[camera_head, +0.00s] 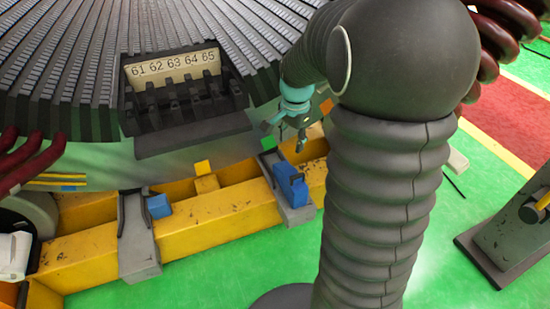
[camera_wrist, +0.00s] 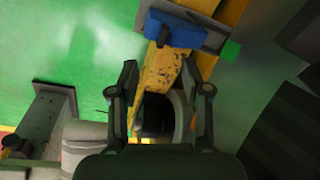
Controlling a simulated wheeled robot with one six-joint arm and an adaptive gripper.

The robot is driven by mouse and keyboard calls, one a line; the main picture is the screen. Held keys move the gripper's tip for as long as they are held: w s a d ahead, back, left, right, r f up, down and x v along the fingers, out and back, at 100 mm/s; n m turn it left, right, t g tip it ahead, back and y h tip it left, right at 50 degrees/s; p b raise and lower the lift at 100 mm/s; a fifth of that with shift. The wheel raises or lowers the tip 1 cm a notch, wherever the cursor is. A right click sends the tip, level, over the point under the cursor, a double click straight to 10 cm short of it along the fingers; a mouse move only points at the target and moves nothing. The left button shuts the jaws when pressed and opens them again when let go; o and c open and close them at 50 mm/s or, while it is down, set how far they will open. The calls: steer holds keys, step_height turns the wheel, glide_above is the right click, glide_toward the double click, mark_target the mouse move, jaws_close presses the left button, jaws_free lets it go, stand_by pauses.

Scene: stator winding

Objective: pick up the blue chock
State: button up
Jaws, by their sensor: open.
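A blue chock (camera_head: 291,184) sits on a grey bracket (camera_head: 298,213) at the right end of the yellow beam in the head view. A smaller-looking blue block (camera_head: 158,206) sits by another grey bracket at the left. My gripper (camera_head: 301,143) is just above and behind the right chock, apart from it. In the wrist view my gripper (camera_wrist: 160,66) is open and empty. A blue chock (camera_wrist: 176,30) lies beyond the fingertips, slightly right of centre, on a grey plate (camera_wrist: 205,12). My arm stands just right of the right chock in the head view.
The yellow beam (camera_head: 215,220) runs under the ribbed stator (camera_head: 60,90). A dark slotted block with a label numbered 61 to 65 (camera_head: 172,68) faces front. A yellow block (camera_head: 203,168) stands on the beam. Dark red coils show at both sides. The green floor (camera_head: 235,265) is clear in front.

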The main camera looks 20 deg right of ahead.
steer(key=w+d+f+m+g, duration=0.1)
steer(key=w+d+f+m, duration=0.4)
steer(key=f, duration=0.5)
glide_above(297, 175)
steer(key=shift+n, duration=0.3)
steer(key=f, duration=0.5)
steer(key=s+f, duration=0.1)
steer(key=f, duration=0.2)
steer(key=shift+b, duration=0.4)
steer(key=shift+w+f, duration=0.25)
steer(key=shift+f, duration=1.25)
steer(key=shift+w+f, duration=0.2)
steer(key=shift+f, duration=1.25)
jaws_close()
